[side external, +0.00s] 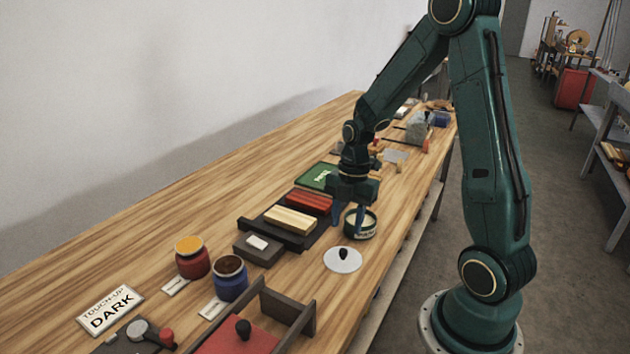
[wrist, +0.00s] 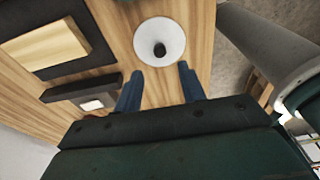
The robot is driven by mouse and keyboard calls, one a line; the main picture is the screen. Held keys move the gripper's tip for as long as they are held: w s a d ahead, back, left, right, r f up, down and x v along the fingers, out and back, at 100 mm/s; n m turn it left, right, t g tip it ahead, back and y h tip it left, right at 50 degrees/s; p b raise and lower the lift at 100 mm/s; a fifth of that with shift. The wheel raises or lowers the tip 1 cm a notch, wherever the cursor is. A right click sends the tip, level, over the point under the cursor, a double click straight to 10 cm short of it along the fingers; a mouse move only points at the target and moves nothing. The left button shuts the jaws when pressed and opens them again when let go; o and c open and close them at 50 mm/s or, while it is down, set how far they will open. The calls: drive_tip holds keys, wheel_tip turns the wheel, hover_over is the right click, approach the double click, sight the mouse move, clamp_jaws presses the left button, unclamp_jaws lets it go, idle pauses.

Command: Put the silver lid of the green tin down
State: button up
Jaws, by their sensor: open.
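The silver lid (side external: 342,260) lies flat on the wooden table with its black knob up. It also shows in the wrist view (wrist: 172,28), just beyond my fingertips. The green tin (side external: 361,229) stands uncovered behind the lid, with pale cream contents visible. My gripper (side external: 347,226) is open and empty, its blue fingers apart. It is above the table close to the tin and behind the lid. In the wrist view my gripper (wrist: 160,80) has bare wood between its fingers. The tin does not show in the wrist view.
Left of the lid are a dark block with a white label (side external: 258,249), a tray with a pale wood block (side external: 290,220), a red jar (side external: 192,258) and a blue jar (side external: 230,279). A dark-walled holder (side external: 301,308) stands in front. The table's right edge is near the lid.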

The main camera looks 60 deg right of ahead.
drive_tip(key=shift+d+r, duration=0.2)
drive_tip(key=shift+r, duration=1.1)
drive_tip(key=shift+d+r, duration=0.2)
drive_tip(key=shift+r, duration=1.1)
drive_tip(key=shift+a+r, duration=0.1)
drive_tip(key=s+a+r+m+t+h, duration=0.1)
drive_tip(key=s+a+r+m+t, duration=0.4)
drive_tip(key=s+a+r+m, duration=0.7)
drive_tip(key=a+r+m, duration=0.1)
drive_tip(key=m, duration=0.5)
drive_tip(key=shift+a+r+t+h, duration=0.2)
drive_tip(key=shift+a+t+h, duration=0.1)
drive_tip(key=shift+a, duration=0.1)
